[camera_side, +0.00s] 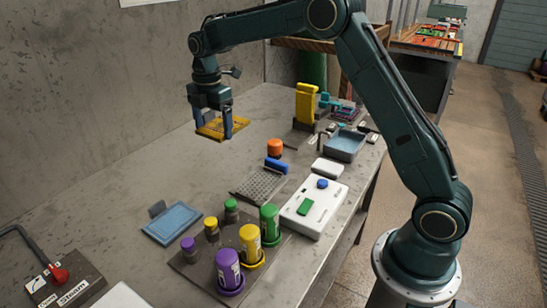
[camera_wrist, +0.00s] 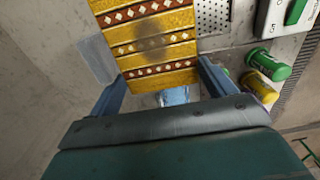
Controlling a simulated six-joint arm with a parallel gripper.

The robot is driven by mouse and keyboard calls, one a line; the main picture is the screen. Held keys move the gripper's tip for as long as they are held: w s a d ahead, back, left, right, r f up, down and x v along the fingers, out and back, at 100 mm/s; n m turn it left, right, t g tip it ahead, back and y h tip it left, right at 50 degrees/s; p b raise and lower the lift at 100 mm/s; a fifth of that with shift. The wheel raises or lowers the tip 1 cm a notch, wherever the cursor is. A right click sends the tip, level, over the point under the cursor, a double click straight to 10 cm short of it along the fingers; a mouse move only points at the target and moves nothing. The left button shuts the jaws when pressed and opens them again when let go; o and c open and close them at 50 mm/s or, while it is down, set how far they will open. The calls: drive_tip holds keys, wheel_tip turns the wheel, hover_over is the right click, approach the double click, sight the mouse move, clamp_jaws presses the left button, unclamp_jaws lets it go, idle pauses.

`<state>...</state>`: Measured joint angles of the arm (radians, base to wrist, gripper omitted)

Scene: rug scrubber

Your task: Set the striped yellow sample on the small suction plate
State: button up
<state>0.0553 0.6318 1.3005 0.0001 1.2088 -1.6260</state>
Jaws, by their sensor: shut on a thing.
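My gripper (camera_side: 213,120) is shut on the striped yellow sample (camera_side: 219,129), a flat rectangular piece held well above the table's far left part. The wrist view shows the sample (camera_wrist: 150,38) between my two fingers, with yellow and red-brown stripes, white diamonds and a dark smudge. A grey perforated plate (camera_side: 258,187), which looks like the small suction plate, lies on the table, below and to the right of the sample in the side view. Part of it shows right of the sample in the wrist view (camera_wrist: 212,17).
A blue pad (camera_side: 172,222) lies at the left. Purple, yellow and green bottles (camera_side: 250,245) stand on a dark tray in front. A white control box (camera_side: 313,208) is right of the plate; a blue roller (camera_side: 276,165) and orange-capped item (camera_side: 274,147) are behind it.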

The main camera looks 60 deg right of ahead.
hover_over(252, 191)
wheel_tip(252, 191, down, 8)
drive_tip(key=shift+f, duration=0.2)
drive_tip(key=shift+f, duration=0.2)
drive_tip(key=shift+f, duration=2.6)
drive_tip(key=shift+f, duration=0.45)
drive_tip(key=o, duration=0.9)
wheel_tip(252, 191, up, 14)
drive_tip(key=shift+f, duration=0.1)
